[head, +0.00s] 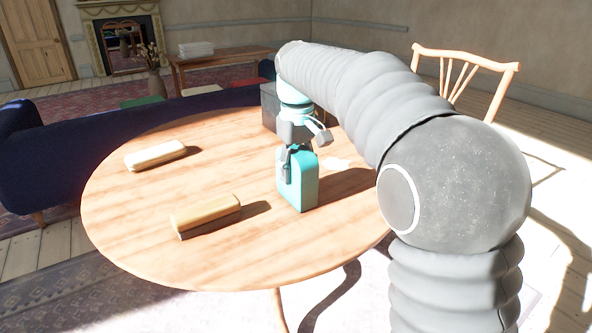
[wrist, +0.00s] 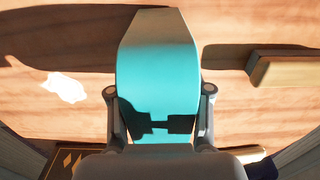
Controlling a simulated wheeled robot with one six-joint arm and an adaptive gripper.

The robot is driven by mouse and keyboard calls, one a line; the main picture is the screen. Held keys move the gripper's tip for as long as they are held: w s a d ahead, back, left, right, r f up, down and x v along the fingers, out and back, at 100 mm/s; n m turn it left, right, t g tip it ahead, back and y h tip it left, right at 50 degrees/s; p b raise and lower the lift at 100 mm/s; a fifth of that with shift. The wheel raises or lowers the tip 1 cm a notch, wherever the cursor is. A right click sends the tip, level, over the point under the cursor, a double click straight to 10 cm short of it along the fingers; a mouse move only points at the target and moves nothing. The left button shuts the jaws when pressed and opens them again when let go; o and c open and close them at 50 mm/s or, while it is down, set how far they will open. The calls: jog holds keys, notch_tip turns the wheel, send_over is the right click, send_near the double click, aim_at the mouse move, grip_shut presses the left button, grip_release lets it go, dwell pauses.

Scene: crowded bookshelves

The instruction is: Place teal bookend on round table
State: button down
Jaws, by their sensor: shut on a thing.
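The teal bookend (head: 305,186) stands upright at the round wooden table (head: 130,225), right of the table's middle. In the head view its lower edge looks at or very near the tabletop; I cannot tell for sure whether it touches. My gripper (head: 287,165) comes down from above and is shut on the bookend's upper part. In the wrist view the bookend (wrist: 155,75) fills the middle, with a finger of my gripper (wrist: 158,105) on each side of it. The bookend's far side is hidden.
Two pale yellow blocks lie on the table, one near the front (head: 206,215) and one at the left (head: 155,155). A dark box (head: 269,106) stands at the back. A white patch (head: 336,164) lies right of the bookend. A wooden chair (head: 468,60) and blue sofa (head: 75,150) stand beyond.

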jog(key=shift+c, duration=2.4)
grip_release()
jog(key=shift+f, duration=0.1)
